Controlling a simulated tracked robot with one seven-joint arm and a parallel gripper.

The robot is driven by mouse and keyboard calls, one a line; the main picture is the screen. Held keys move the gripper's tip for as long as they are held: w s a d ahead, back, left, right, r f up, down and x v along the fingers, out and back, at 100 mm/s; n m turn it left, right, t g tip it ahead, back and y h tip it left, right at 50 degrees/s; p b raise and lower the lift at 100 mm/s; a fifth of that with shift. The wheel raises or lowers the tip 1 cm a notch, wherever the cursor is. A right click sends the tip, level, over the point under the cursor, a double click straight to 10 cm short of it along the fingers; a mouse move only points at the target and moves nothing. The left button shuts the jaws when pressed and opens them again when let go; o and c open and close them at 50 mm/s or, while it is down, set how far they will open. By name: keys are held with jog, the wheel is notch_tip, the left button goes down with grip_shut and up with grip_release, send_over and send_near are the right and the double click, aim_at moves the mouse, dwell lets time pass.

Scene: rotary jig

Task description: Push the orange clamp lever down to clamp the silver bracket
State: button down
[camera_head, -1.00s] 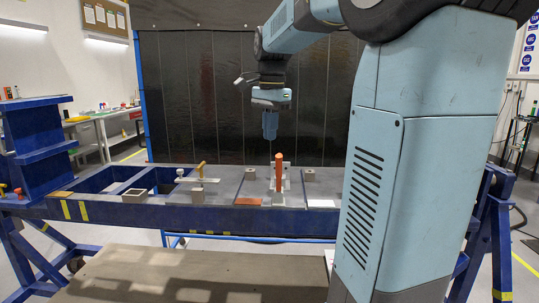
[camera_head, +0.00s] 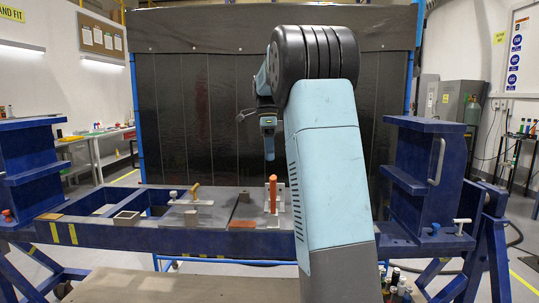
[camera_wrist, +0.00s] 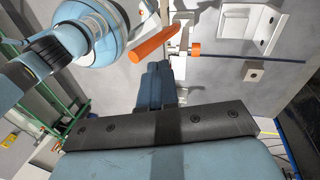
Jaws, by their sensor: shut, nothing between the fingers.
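The orange clamp lever (camera_head: 272,193) stands upright on the jig table in the head view. Its orange handle (camera_wrist: 153,43) lies slanted across the top of the wrist view, and a small orange piece (camera_wrist: 196,49) sits to its right. A pale, silvery angled bracket (camera_wrist: 236,22) is on the grey plate right of the lever; in the head view it is too small to tell apart. My gripper (camera_head: 269,154) points down just above the lever's top, apart from it. Its shut, empty fingers (camera_wrist: 157,72) show just below the handle in the wrist view.
A blue stand (camera_head: 430,175) rises at the right.

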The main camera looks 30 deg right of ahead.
send_over(273, 195)
jog(key=w+d, duration=0.1)
jog(key=w, duration=0.2)
notch_tip(273, 195, down, 7)
jog(key=shift+f, duration=0.15)
jog(key=shift+a, duration=0.25)
